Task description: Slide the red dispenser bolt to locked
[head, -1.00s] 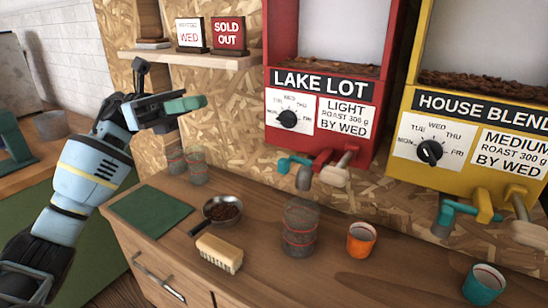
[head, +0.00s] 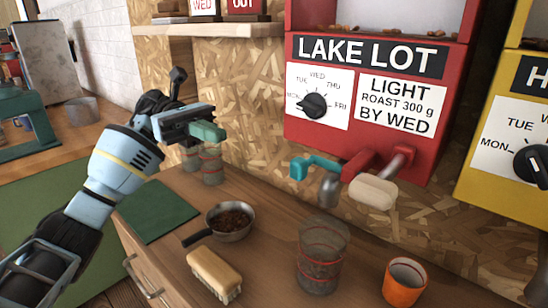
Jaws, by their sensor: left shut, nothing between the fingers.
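The red dispenser (head: 435,110), labelled LAKE LOT, hangs on the chipboard wall right of centre. Below it, a cream-ended bar (head: 372,191) on a red mount sticks out, probably the bolt; I cannot tell its locked position. Beside it on the left are a teal lever (head: 312,166) and a grey spout (head: 328,190). My left gripper (head: 208,132) is shut and empty, left of the dispenser and apart from it, in front of the wall. My right gripper is not in view.
On the counter stand a clear cup (head: 320,262), an orange cup (head: 404,280), a brush (head: 213,270), a pan of beans (head: 230,222) and a green mat (head: 158,212). A shelf (head: 205,29) holds signs. A yellow dispenser (head: 500,190) is at right.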

